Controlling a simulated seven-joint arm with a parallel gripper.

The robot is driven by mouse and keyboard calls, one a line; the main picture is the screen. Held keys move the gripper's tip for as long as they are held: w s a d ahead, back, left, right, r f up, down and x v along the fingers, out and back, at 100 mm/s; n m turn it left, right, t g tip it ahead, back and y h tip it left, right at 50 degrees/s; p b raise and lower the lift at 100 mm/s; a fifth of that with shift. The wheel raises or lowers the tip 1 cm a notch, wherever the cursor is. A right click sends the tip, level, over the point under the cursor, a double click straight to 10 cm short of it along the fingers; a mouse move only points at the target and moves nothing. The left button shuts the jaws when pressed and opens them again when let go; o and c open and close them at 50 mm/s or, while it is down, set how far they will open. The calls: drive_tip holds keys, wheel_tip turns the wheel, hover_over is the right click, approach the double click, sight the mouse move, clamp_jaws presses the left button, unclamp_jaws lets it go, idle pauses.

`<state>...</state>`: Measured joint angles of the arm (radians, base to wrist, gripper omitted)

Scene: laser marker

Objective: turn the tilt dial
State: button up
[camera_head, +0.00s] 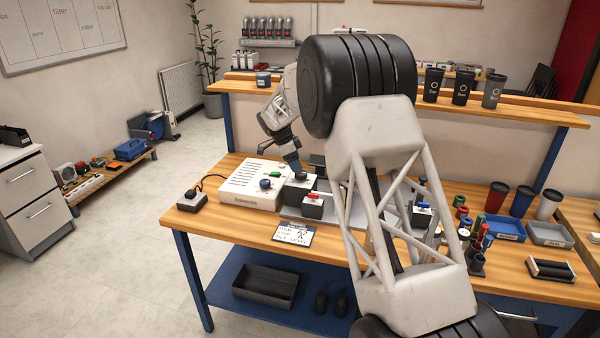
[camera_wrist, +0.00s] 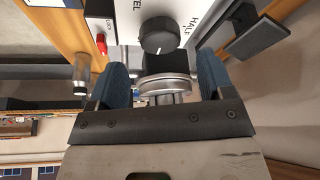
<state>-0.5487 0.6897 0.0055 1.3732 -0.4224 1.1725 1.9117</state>
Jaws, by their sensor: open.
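The tilt dial (camera_wrist: 157,35) is a round black knob on a white panel in the wrist view. Lettering ending in "EL" is at its upper left and "HALF" at its right. My gripper (camera_wrist: 163,64) is open, with one blue finger on each side and the dial just beyond the tips, roughly midway between them. The fingers do not appear to touch it. A round metal part (camera_wrist: 167,87) shows between the fingers, below the dial. In the head view my gripper (camera_head: 294,166) points down over the small box right of the white console; the dial is hard to make out there.
The white console (camera_head: 245,190) stands left of my gripper, with a green button and a blue knob. A red switch (camera_head: 312,196) is close in front. A printed card (camera_head: 294,234) lies at the table front. Cups, trays and markers stand to the right, behind my arm.

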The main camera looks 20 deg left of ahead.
sight(301, 172)
drive_tip(key=shift+x, duration=2.45)
drive_tip(key=c, duration=0.9)
